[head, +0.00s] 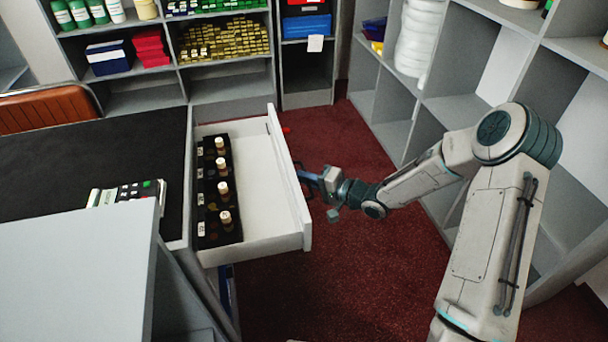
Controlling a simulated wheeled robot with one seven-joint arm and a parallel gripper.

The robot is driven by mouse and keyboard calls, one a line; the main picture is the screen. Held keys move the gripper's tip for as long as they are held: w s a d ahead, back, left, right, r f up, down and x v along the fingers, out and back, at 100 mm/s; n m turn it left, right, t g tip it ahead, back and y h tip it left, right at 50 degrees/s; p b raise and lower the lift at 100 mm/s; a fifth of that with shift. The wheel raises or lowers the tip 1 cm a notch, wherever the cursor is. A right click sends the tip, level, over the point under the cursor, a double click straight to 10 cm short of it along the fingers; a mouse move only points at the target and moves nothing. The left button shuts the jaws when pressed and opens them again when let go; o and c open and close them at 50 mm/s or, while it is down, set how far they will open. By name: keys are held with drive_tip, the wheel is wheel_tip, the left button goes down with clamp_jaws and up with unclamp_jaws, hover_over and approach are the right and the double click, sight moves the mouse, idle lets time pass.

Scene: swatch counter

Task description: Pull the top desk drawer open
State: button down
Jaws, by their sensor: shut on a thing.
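The top desk drawer (266,190) is pulled well out from the desk (90,145), to the right. Its white front panel (291,185) faces my arm. Inside, along the desk side, lies a black rack (205,233) with several small bottles with pale caps (222,189). The rest of the drawer floor is bare. My gripper (309,178) is at the outer face of the drawer front, around its middle, and is shut there on the drawer's handle. The handle itself is mostly hidden by the fingers and the panel.
A calculator-like device (127,193) lies on the dark desk top. A brown chair back (48,108) stands behind the desk. Grey shelves (430,90) line the right side and the back.

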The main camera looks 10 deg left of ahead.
drive_tip(key=c, duration=1.5)
unclamp_jaws()
drive_tip(key=p+v, duration=0.2)
drive_tip(key=v, duration=1.1)
drive_tip(key=shift+s+d, duration=0.25)
drive_tip(key=shift+d, duration=0.1)
